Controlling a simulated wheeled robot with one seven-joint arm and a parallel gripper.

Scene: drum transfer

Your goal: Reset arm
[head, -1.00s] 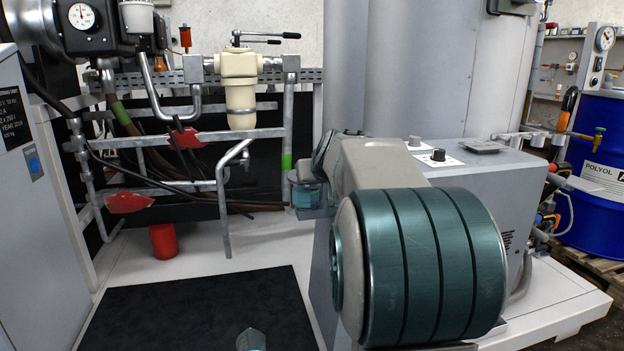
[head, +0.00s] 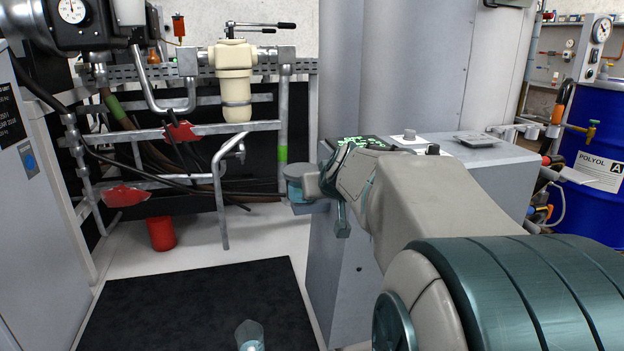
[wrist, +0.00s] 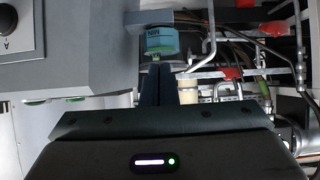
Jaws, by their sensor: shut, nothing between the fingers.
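My gripper (wrist: 160,75) is shut and empty; its two fingers lie side by side in the wrist view. In the head view my gripper (head: 322,185) is at the end of my outstretched arm, beside the grey cabinet, and its fingertips are hard to make out. A small teal container (head: 295,188) stands on a ledge at the cabinet's left side, partly behind my gripper. The container also shows just beyond the fingertips in the wrist view (wrist: 161,41). I cannot tell whether they touch.
A clear beaker with bluish contents (head: 249,336) stands on the black mat (head: 190,300). A red cup (head: 160,233) stands behind the mat. The grey cabinet (head: 340,270) is close to my arm. Pipes and a cream filter (head: 233,80) line the back; a blue drum (head: 600,125) is right.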

